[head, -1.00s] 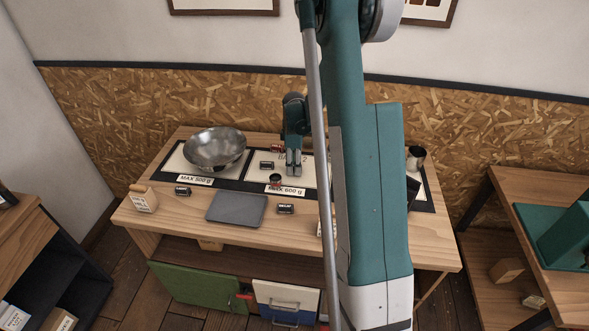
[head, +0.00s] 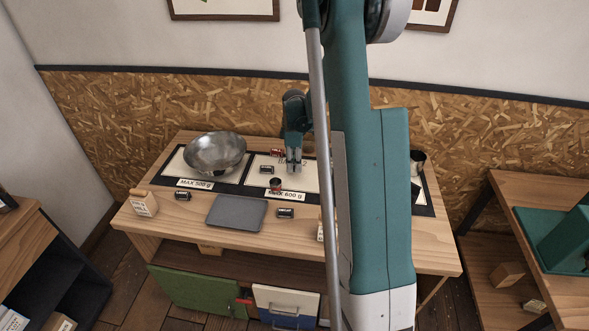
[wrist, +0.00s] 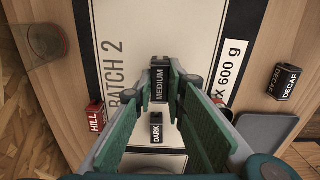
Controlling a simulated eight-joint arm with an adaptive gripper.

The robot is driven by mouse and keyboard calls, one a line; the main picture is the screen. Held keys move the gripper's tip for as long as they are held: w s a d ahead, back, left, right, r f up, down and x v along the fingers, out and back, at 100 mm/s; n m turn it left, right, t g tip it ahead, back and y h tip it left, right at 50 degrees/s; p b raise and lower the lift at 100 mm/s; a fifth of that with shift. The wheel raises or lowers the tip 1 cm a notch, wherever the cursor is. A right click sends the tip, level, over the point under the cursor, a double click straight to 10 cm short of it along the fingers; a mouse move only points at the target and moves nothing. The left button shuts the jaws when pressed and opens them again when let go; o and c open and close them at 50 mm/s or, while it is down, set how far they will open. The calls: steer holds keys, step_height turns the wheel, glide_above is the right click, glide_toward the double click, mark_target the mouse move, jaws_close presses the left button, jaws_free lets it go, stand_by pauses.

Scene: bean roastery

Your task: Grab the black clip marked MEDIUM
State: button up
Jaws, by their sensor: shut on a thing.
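The black clip marked MEDIUM (wrist: 160,84) is between my fingertips in the wrist view, its white lettering facing the camera. My gripper (head: 294,168) is shut on it, low over the BATCH 2 mat (wrist: 119,55). In the head view the fingers hide the clip. I cannot tell whether it touches the mat. A black clip marked DARK (wrist: 156,131) lies close by on the mat, and it shows left of my gripper in the head view (head: 266,169). A black DECAF clip (wrist: 287,82) lies on the wood, in front of the mat in the head view (head: 285,213).
A red HILL clip (wrist: 95,116) lies behind my gripper. A small dark round item (head: 276,184) stands at the mat's front edge. A metal bowl (head: 214,152) stands left, a grey plate (head: 236,211) in front.

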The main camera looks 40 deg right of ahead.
step_height(320, 180, up, 7)
steer(key=shift+r, duration=0.15)
steer(key=shift+d, duration=0.1)
stand_by(0.8)
